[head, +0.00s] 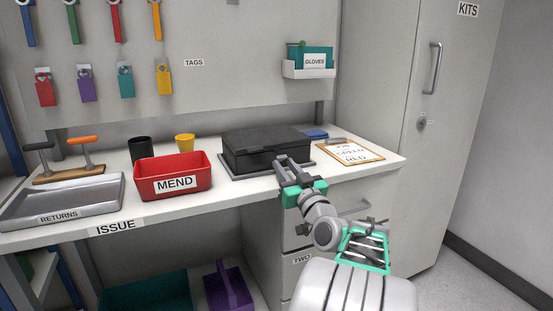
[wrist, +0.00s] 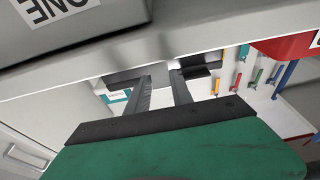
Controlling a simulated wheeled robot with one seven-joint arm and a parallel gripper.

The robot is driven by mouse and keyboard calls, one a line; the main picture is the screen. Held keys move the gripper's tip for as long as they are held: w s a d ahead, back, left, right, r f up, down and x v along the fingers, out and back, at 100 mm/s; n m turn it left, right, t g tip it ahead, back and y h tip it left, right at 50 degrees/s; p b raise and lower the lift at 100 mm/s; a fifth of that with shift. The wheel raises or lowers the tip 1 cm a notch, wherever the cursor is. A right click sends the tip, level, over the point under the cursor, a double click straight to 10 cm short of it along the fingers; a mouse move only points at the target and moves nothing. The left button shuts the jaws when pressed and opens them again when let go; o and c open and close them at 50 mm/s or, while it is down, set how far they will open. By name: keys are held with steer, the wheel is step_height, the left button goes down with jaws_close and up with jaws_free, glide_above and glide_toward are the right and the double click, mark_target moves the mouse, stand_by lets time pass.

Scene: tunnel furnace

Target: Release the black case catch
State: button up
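The black case (head: 262,152) sits on the worktop with its lid down, on a grey mat or tray (head: 235,176). Its catch is too small or hidden to make out; my gripper covers part of the front right of the case. My gripper (head: 293,165) is at the worktop's front edge, just in front of the case's right part. In the wrist view my gripper (wrist: 163,76) shows two dark fingers with a gap between them and nothing seen held. I cannot tell whether a fingertip touches the case.
A red MEND bin (head: 200,180) stands left of the case. A clipboard (head: 350,151) and a blue item (head: 315,134) lie to its right. Black (head: 140,149) and yellow (head: 185,143) cups stand behind the bin. Drawers (head: 305,240) are below the worktop edge (head: 130,228).

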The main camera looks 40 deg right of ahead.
steer(key=o, duration=0.3)
steer(key=shift+o, duration=0.2)
steer(key=b+v, duration=0.4)
steer(key=v, duration=0.2)
stand_by(0.3)
